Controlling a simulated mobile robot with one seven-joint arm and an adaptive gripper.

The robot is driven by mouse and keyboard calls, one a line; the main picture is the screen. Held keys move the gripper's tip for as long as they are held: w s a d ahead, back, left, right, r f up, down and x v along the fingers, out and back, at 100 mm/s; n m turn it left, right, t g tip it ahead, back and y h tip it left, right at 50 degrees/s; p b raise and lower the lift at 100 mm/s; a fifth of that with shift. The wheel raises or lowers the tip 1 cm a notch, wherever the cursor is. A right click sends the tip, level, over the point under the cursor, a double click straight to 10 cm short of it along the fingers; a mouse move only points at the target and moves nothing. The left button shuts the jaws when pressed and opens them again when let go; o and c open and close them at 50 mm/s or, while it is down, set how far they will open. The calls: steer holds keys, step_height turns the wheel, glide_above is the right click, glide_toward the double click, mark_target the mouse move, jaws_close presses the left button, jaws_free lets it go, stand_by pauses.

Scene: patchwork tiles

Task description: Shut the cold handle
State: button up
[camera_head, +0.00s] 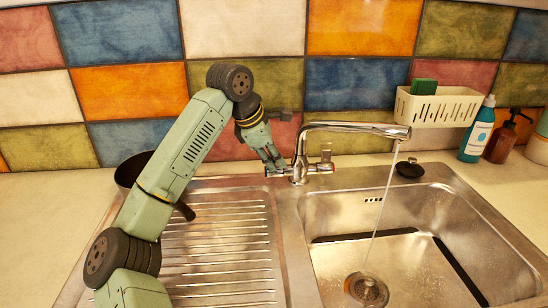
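The chrome tap (301,155) stands at the back of the sink, and its long spout reaches right over the basin. A stream of water (382,198) runs from the spout into the basin. One handle (323,166) is on the right side of the tap's base. The handle on the left side is mostly hidden by my gripper. My gripper (275,164) points down at that left side, very close to it or touching it. I cannot tell whether its fingers are open or shut. No hot or cold marking can be read.
A ribbed steel drainboard (228,250) lies left of the basin, with a dark pan (130,168) behind my arm. A cream caddy (437,107) with a green sponge, a blue bottle (476,135) and a brown bottle (500,142) are at the right. The tiled wall is close behind the tap.

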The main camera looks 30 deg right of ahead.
jaws_close()
steer(key=shift+w+r+g+y+p, duration=0.25)
steer(key=shift+r+g+p, duration=0.2)
steer(key=shift+p, duration=0.75)
steer(key=shift+w+d+f+n+g+y, duration=0.2)
steer(key=shift+w+f+n+g+y, duration=0.15)
steer(key=shift+g, duration=0.2)
steer(key=shift+w+d+g, duration=0.1)
steer(key=shift+g, duration=0.3)
steer(key=shift+o, duration=1.7)
jaws_free()
